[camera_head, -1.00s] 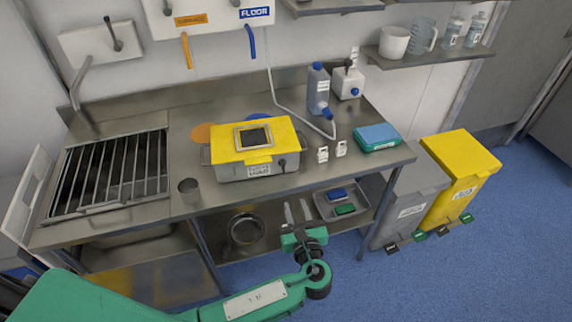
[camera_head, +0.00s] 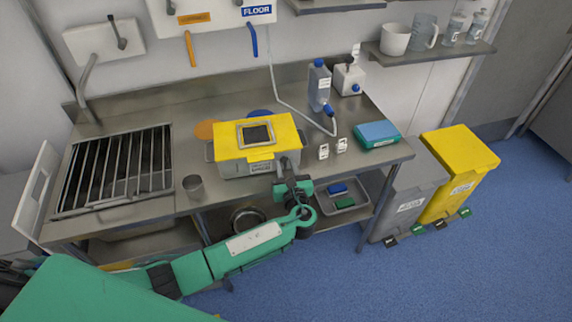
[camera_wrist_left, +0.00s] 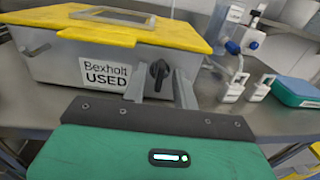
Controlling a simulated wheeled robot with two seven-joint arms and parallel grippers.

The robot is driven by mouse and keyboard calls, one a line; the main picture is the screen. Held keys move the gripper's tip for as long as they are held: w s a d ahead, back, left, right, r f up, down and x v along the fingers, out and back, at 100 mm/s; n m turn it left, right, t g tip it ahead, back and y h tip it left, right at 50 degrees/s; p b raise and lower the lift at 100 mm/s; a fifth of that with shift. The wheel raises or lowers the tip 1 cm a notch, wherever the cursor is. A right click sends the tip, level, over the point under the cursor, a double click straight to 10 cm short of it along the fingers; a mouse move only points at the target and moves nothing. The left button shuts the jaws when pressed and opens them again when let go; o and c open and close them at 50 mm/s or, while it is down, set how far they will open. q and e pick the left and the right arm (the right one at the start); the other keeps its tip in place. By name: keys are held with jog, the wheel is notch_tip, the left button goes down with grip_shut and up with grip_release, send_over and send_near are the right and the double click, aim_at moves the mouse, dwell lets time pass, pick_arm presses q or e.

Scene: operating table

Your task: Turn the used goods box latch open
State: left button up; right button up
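The used goods box (camera_head: 232,167) is a grey box with a yellow lid and a window on top, standing on the steel table. Its label reads "Bexholt USED" in the left wrist view (camera_wrist_left: 50,66). The black latch (camera_wrist_left: 157,74) is a knob on the box's front, right of the label, and points roughly upright. My left gripper (camera_head: 287,166) is at the front right of the box. In the left wrist view its two grey fingers (camera_wrist_left: 159,82) are apart, one on each side of the latch; contact cannot be told. The right gripper is not in view.
Two small white tagged items (camera_head: 332,149) and a teal box (camera_head: 377,135) lie right of the used goods box. A blue-capped bottle (camera_head: 319,85) stands behind. A metal cup (camera_head: 193,187) stands to the left. Grey and yellow bins (camera_head: 458,172) stand right of the table.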

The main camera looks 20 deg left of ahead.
pick_arm(q)
jog(key=shift+w+a, duration=0.1)
jog(key=shift+w, duration=0.05)
jog(key=shift+c, duration=0.2)
grip_shut()
